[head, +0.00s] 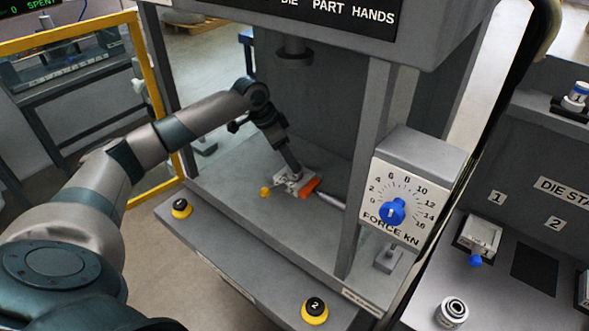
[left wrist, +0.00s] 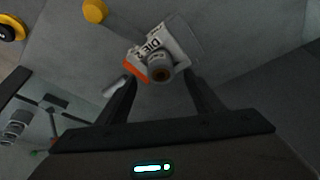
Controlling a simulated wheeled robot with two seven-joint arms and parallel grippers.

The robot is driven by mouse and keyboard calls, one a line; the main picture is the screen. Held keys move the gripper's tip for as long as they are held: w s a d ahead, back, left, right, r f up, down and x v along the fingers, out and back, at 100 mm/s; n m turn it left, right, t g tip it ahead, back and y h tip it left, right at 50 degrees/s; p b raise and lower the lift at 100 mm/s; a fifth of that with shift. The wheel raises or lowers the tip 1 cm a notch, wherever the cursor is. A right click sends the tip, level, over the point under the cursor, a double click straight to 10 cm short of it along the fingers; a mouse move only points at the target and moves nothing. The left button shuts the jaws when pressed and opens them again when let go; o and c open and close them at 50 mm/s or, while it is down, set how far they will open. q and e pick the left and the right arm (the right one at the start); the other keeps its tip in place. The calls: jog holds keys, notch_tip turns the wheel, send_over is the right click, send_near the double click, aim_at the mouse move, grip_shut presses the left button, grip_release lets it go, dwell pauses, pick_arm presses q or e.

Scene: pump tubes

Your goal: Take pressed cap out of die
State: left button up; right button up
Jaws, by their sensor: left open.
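A pale die (head: 284,187) sits on the press bed under the ram (head: 295,55). The left wrist view shows the lettered die (left wrist: 178,42) with a round grey piece with a brownish centre, apparently the cap (left wrist: 160,71), standing on it. My left gripper (head: 293,172) reaches down over the die inside the press. In the left wrist view the gripper (left wrist: 160,82) is open, one finger on each side of the round piece. I cannot tell whether the fingers touch it. In the head view the gripper largely hides the piece. My right gripper is not in view.
An orange part (head: 308,188) and a yellow knob (head: 265,191) flank the die. Press posts and a force dial (head: 393,211) stand to the right. Two yellow-ringed buttons (head: 181,208) (head: 315,309) are on the front ledge. A die station (head: 480,235) is at far right.

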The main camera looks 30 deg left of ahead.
aim_at(291, 176)
pick_arm(q)
jog(key=shift+w+f, duration=0.1)
jog(key=shift+f, duration=0.1)
jog(key=shift+w+d+f+p, duration=0.15)
jog(key=shift+w+f+p, duration=0.05)
jog(key=shift+f+p, duration=0.25)
jog(key=p+x, duration=0.1)
jog(key=x, duration=0.2)
jog(key=shift+w+p, duration=0.1)
jog(key=shift+p, duration=0.2)
jog(key=shift+w+d+f, duration=0.1)
jog(key=shift+w+f, duration=0.05)
jog(key=shift+f, duration=0.35)
jog(key=c, duration=1.3)
